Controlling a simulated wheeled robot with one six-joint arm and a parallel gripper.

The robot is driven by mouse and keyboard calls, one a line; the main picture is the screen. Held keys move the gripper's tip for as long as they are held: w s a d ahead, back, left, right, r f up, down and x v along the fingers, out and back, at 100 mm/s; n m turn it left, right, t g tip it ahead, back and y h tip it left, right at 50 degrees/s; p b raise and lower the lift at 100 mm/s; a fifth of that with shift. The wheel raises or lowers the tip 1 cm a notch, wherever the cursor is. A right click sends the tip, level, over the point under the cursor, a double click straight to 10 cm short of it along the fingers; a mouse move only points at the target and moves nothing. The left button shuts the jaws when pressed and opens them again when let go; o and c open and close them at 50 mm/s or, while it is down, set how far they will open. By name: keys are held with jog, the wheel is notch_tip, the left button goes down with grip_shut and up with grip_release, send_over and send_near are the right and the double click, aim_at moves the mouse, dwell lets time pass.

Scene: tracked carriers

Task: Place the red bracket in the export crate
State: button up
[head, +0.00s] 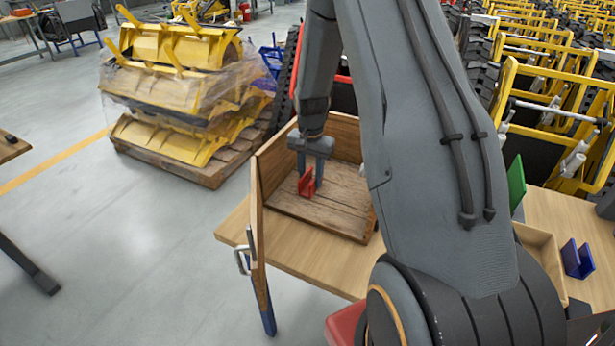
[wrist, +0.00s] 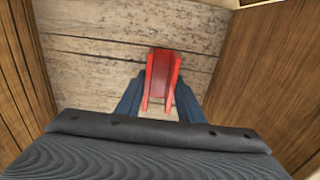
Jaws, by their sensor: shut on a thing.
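The red bracket (head: 307,183) is held between the fingers of my gripper (head: 312,165), inside the wooden export crate (head: 343,128). In the wrist view the red bracket (wrist: 163,75) sits between the two blue-grey fingers of my gripper (wrist: 161,98), over the crate's plank floor (wrist: 110,55). The crate stands on a light wooden table, and its near side hangs open. Whether the bracket touches the floor I cannot tell. My arm hides the right part of the crate.
A blue bracket (head: 577,258) lies on the table at the right, beside a shallow wooden tray (head: 541,250). A green panel (head: 517,184) stands nearby. A pallet of yellow parts (head: 185,95) stands behind on the left. Crate walls rise close on both sides of my gripper.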

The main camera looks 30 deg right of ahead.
jog(key=shift+f, duration=0.15)
jog(key=o, duration=1.3)
notch_tip(320, 180, up, 11)
jog(key=b, duration=0.3)
jog(key=s+a+n, duration=0.5)
jog(key=s+a, duration=0.2)
jog(key=s, duration=0.4)
jog(key=s+a+r+n+t, duration=0.1)
jog(key=s+a+n, duration=0.4)
jog(key=s, duration=0.6)
jog(key=shift+a, duration=0.9)
jog(key=shift+r, duration=0.1)
